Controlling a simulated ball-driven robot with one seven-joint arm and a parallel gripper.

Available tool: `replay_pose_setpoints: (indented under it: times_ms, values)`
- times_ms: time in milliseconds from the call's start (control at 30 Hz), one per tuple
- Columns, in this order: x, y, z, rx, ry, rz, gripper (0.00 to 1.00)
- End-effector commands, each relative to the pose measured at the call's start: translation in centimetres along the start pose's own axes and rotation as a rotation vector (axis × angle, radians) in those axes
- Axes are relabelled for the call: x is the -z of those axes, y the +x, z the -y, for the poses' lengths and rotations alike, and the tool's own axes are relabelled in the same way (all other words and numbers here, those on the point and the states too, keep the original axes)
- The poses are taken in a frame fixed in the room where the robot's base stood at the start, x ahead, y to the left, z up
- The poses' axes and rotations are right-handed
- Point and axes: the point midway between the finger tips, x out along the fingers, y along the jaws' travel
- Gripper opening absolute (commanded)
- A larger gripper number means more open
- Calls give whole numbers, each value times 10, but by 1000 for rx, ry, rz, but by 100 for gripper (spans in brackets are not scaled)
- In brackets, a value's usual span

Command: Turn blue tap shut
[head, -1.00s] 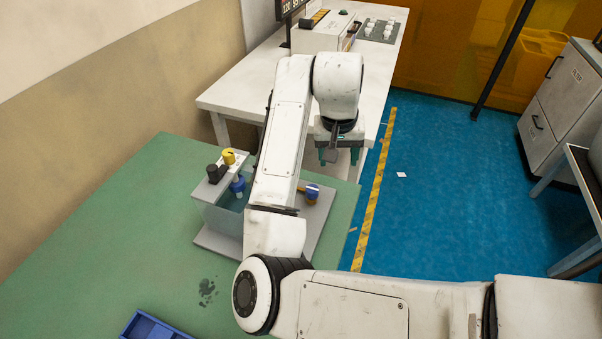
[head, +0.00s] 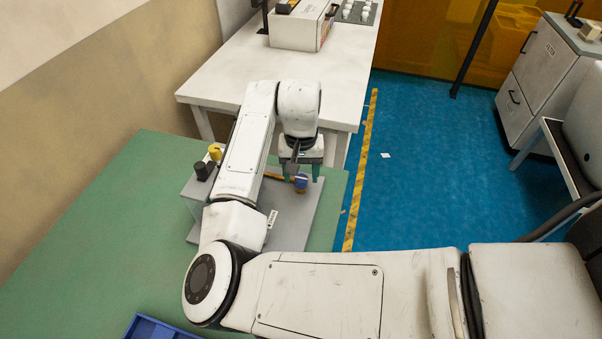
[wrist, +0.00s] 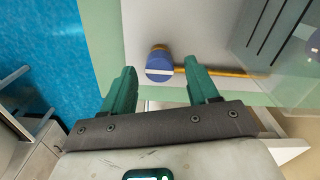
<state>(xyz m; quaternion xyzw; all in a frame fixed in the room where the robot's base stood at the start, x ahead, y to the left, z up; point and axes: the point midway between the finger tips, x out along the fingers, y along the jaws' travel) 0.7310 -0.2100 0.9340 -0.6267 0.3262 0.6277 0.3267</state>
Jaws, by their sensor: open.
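The blue tap (head: 301,185) is a round blue knob on a brass body, at the right part of the grey base plate. In the wrist view the blue tap (wrist: 159,66) has a white stripe across it, roughly in line with the brass pipe (wrist: 215,71) running right. My gripper (head: 301,170) is open and empty, pointing down at the tap. In the wrist view my gripper (wrist: 162,74) has its green fingertips to the left and right of the knob, which shows between and beyond them. I cannot tell how far above the knob they are.
The base plate (head: 290,222) stands on the green table (head: 110,220). A yellow knob (head: 215,151) and a black knob (head: 203,171) stand left of my arm. A blue tray (head: 150,330) is at the front. A white table (head: 235,82) lies behind; blue floor is right.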

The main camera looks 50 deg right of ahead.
Motion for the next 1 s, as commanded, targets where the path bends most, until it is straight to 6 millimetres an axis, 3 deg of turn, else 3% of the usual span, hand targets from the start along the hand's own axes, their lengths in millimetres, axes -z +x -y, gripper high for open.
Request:
replay_pose_setpoints:
  times_ms: [200, 467, 1000]
  values:
    - [0, 12, 0, 0, 1, -1, 59]
    - [0, 13, 0, 0, 1, -1, 58]
    - [0, 12, 0, 0, 1, -1, 7]
